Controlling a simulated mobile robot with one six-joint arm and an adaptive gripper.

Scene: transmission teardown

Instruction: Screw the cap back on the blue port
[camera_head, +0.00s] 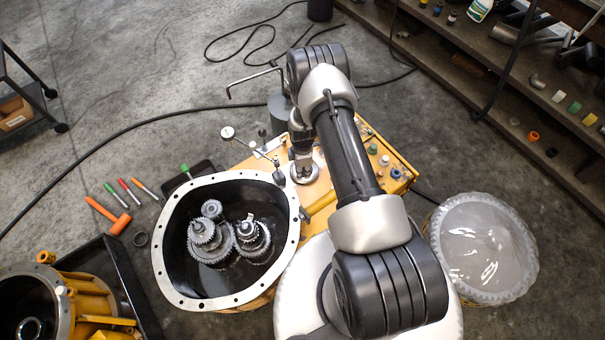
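My gripper (302,168) points down over a round light-coloured fitting on top of the yellow housing (320,196). Its fingers are small and dark here, and I cannot tell whether they are open or shut or hold anything. To the right on the housing stands a row of small ports or caps: a green one (372,149), a pale one (385,160) and a blue one (396,173). The blue one is well apart from my gripper. I cannot make out whether it is an open port or a capped one, and no loose cap is clearly visible.
An open round housing (170,275) with gears stands left of my arm. A plastic-covered drum (484,248) is on the right. A dial gauge (227,132) stands behind left. Markers and an orange hammer (118,222) lie on the floor. A shelf (490,90) fills the upper right.

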